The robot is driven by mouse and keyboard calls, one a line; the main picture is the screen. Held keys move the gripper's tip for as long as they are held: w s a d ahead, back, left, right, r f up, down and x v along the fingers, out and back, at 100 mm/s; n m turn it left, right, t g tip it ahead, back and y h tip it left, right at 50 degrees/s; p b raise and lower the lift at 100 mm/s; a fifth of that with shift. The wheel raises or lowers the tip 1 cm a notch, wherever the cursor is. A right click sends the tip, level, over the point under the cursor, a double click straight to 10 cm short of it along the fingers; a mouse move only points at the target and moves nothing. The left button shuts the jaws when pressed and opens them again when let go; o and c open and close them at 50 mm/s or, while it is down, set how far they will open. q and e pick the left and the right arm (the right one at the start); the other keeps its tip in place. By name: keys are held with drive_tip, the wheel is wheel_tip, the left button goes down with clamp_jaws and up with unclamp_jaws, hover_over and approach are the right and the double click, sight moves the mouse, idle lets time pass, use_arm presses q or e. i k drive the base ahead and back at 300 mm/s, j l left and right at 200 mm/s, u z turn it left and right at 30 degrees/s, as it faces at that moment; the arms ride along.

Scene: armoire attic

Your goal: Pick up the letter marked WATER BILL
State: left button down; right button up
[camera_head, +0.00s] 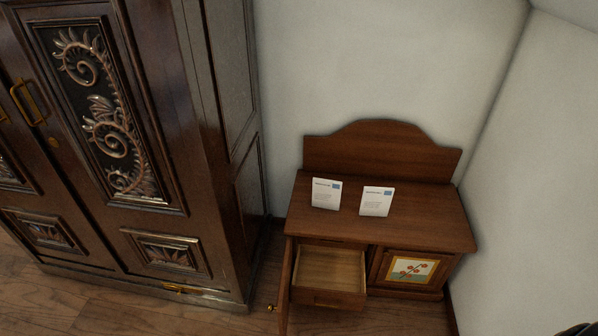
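Two white letters stand, leaning slightly, on top of a small brown wooden cabinet (430,222). The left letter (326,200) and the right letter (376,207) each have a dark heading, a blue stamp-like mark at the upper right and small lines of text. The headings are too small to read, so I cannot tell which is marked WATER BILL. The letters stand apart with a gap of bare wood between them.
Below the letters, an empty-looking drawer (332,270) is pulled out beside an open door (286,285). A closed door with a flower picture (410,270) is at right. A large carved armoire (150,130) stands left. Walls close in behind and at right.

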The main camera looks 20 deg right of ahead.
sight(375, 201)
drive_tip(key=z, duration=1)
